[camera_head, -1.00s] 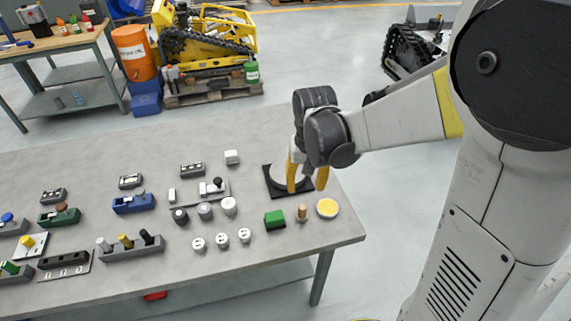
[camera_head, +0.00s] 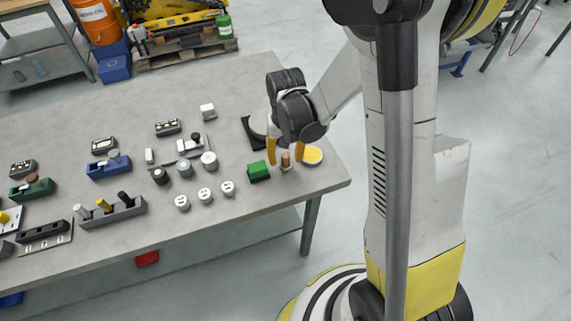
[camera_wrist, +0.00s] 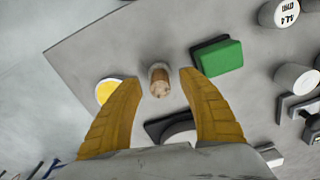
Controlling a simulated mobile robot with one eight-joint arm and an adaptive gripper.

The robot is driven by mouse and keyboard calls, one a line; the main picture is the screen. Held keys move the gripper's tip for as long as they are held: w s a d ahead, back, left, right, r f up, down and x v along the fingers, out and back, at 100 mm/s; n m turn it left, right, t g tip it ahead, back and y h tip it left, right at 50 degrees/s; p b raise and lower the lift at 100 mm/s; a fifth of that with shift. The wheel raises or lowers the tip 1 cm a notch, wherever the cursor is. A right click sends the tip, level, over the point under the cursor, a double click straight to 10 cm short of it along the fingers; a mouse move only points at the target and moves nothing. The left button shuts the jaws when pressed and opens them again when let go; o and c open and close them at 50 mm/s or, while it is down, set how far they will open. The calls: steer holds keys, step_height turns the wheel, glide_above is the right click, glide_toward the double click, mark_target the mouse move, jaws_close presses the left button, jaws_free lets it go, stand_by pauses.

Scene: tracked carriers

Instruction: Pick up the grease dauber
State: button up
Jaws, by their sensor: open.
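The grease dauber, which I take to be the small tan-topped wooden peg (camera_head: 285,160), stands near the right end of the table. In the wrist view the peg (camera_wrist: 159,82) shows from above, between my fingertips. My gripper (camera_head: 285,154) is open, with its yellow fingers pointing down on either side of the peg. I see a gap on both sides in the wrist view, and nothing is held. The peg's lower part is partly hidden in the wrist view.
A green block (camera_head: 258,171) stands close left of the peg, and a round yellow-topped dish (camera_head: 312,155) close right. A black plate (camera_head: 247,124) lies behind my gripper. White round pieces (camera_head: 227,188) stand to the left. The table's right edge is near.

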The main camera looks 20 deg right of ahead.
mark_target(286, 155)
steer(key=shift+f, duration=0.15)
jaws_close()
step_height(286, 155, up, 5)
steer(key=shift+s+f+p, duration=0.1)
steer(key=shift+p, duration=1)
steer(key=s+d+r+p, duration=0.2)
steer(key=s+d+r, duration=0.4)
steer(key=d, duration=0.4)
steer(key=shift+r+p, duration=0.15)
steer(key=shift+p, duration=0.15)
steer(key=shift+w, duration=0.1)
